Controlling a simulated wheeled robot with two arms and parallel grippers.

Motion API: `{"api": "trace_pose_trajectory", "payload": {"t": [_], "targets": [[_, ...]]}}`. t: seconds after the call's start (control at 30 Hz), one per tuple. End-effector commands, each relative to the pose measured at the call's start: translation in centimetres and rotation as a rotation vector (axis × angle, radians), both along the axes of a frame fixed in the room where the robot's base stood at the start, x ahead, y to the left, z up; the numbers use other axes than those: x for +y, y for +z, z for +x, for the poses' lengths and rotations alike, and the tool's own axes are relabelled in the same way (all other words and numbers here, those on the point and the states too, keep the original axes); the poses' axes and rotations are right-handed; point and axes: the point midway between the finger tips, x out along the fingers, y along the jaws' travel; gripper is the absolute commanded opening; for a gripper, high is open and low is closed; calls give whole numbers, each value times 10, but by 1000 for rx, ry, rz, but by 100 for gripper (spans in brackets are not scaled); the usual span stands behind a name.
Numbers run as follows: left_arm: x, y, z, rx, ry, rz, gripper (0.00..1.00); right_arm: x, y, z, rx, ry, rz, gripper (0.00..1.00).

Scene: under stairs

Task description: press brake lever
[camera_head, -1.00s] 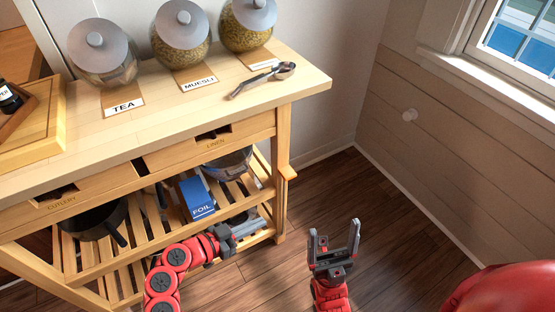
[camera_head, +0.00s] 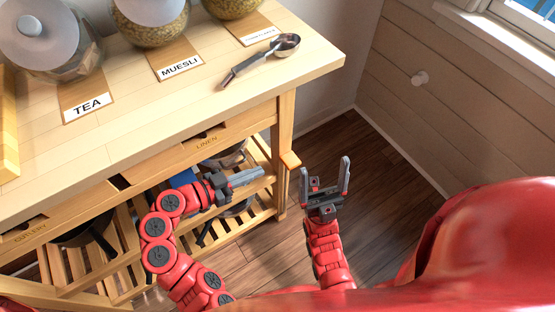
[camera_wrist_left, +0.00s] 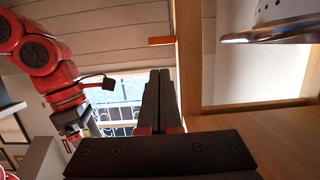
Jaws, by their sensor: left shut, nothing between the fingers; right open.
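A small orange-brown wooden tab (camera_head: 291,160), which looks like the brake lever, sticks out from the side of the cart's front right leg (camera_head: 283,125). In the left wrist view the lever (camera_wrist_left: 162,41) lies straight beyond the fingertips, beside the leg. My left gripper (camera_head: 258,174) is shut and empty, pointing right, a short way left of the lever; no contact shows. Its closed dark fingers also show in the left wrist view (camera_wrist_left: 159,78). My right gripper (camera_head: 325,178) is open and empty, fingers up, over the floor right of the lever.
The wooden cart top (camera_head: 215,100) carries glass jars (camera_head: 152,22), name cards and a metal scoop (camera_head: 262,58). Slatted shelves (camera_head: 205,235) below hold a dark pot (camera_head: 88,235) and a blue box (camera_head: 183,179). Dark floor (camera_head: 355,150) is clear towards the panelled wall.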

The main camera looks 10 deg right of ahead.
Motion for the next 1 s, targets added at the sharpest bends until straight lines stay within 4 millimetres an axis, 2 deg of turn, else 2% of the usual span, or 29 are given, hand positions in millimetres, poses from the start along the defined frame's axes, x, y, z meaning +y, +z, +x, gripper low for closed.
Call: {"api": "trace_pose_trajectory", "payload": {"t": [0.13, 0.43, 0.6, 1.0], "targets": [[-14, -3, 5, -2, -2, 0, 0, 0, 1, 0, 0, 0, 0, 86], [-65, -16, 22, 0, -6, 0, 0, 0, 5, 0, 0, 0, 0, 86], [-83, -22, 29, 2, -4, 0, 0, 0, 6, 0, 0, 0, 0, 86], [-90, -24, 33, -1, 0, 0, 0, 0, 6, 0, 0, 0, 0, 86]]}}
